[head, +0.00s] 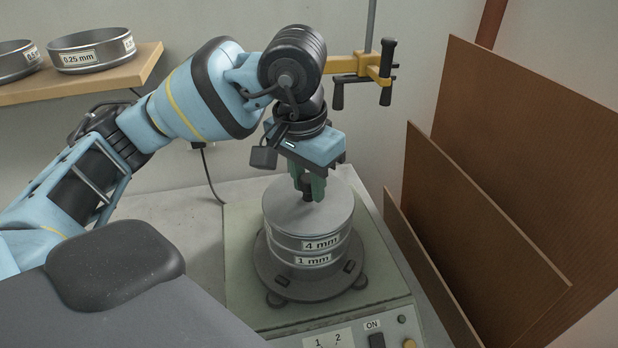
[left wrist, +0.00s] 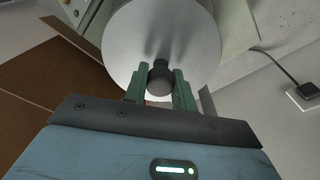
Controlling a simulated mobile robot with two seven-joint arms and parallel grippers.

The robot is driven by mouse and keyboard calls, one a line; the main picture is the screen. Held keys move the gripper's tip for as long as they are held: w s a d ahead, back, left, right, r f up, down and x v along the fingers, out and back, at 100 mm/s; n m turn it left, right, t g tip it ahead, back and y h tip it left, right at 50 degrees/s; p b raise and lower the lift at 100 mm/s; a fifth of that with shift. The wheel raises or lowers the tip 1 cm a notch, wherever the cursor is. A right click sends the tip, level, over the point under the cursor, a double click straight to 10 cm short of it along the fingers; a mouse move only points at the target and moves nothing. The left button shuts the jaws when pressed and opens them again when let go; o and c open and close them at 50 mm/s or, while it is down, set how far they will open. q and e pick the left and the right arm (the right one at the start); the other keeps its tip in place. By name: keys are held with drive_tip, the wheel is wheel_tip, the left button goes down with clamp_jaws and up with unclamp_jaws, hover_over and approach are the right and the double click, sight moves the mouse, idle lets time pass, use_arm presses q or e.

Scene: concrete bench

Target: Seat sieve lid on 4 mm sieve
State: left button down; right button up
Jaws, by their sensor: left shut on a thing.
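The grey round sieve lid (head: 325,215) lies level on top of the 4 mm sieve (head: 322,243) in the head view. I cannot tell whether its rim is fully down. The 1 mm sieve (head: 314,260) is under the 4 mm sieve. My left gripper (head: 308,194) points down over the lid, its green fingers shut on the dark knob at the lid's middle. In the left wrist view the fingers (left wrist: 161,88) stand on both sides of the knob, and the lid's disc (left wrist: 150,30) shows beyond. My right gripper is not in view.
The stack stands on the round base of a shaker (head: 240,300) with an ON switch at its front. Brown boards (head: 480,230) lean at the right. A wooden shelf (head: 145,65) at upper left holds a 0.25 mm sieve (head: 92,52). A yellow clamp (head: 355,65) is on a rod behind my wrist.

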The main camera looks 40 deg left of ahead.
sight(304, 181)
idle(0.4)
use_arm(q)
drive_tip(key=c, duration=1.1)
unclamp_jaws()
drive_tip(key=shift+f, duration=0.1)
drive_tip(key=shift+o, duration=0.2)
drive_tip(key=r, duration=0.5)
drive_tip(key=s+r, duration=0.1)
drive_tip(key=r, duration=0.2)
drive_tip(key=shift+f, duration=0.15)
